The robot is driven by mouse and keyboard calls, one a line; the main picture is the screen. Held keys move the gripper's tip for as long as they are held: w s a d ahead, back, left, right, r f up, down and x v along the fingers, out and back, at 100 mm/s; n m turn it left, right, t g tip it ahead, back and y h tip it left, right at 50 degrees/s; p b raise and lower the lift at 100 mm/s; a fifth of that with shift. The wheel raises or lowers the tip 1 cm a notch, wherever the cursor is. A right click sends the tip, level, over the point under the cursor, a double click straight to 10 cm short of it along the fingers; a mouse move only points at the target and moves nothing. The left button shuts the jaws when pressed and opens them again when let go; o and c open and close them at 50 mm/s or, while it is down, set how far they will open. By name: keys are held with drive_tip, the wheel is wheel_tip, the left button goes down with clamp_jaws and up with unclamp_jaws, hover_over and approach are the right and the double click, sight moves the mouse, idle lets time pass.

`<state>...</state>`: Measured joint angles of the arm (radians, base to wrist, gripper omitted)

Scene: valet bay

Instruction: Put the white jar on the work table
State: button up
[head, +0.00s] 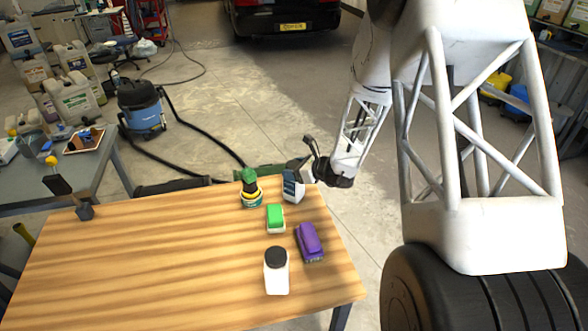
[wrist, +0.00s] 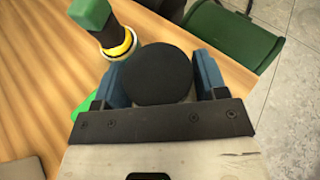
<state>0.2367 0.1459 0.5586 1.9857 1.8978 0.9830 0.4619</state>
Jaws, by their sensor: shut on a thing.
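A white jar (head: 276,277) with a black lid stands upright near the front of the wooden work table (head: 150,265). My gripper (head: 294,172) is at the table's far right corner, behind that jar. In the wrist view its blue fingers (wrist: 162,78) are shut on a black-topped container (wrist: 157,73), whose round top faces the camera. In the head view the held container (head: 291,191) looks pale, partly covered by the fingers. I cannot tell whether it touches the table, or whether it is a second white jar.
A green-capped bottle with a yellow ring (head: 251,188) stands close left of my gripper. A green-topped block (head: 275,218) and a purple brush (head: 309,242) lie between gripper and jar. A dark-handled tool (head: 84,211) is at far left.

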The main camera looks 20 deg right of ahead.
drive_tip(key=o, duration=1.6)
drive_tip(key=shift+f, duration=0.1)
drive_tip(key=shift+o, duration=0.2)
drive_tip(key=shift+r, duration=0.2)
drive_tip(key=v, duration=1.2)
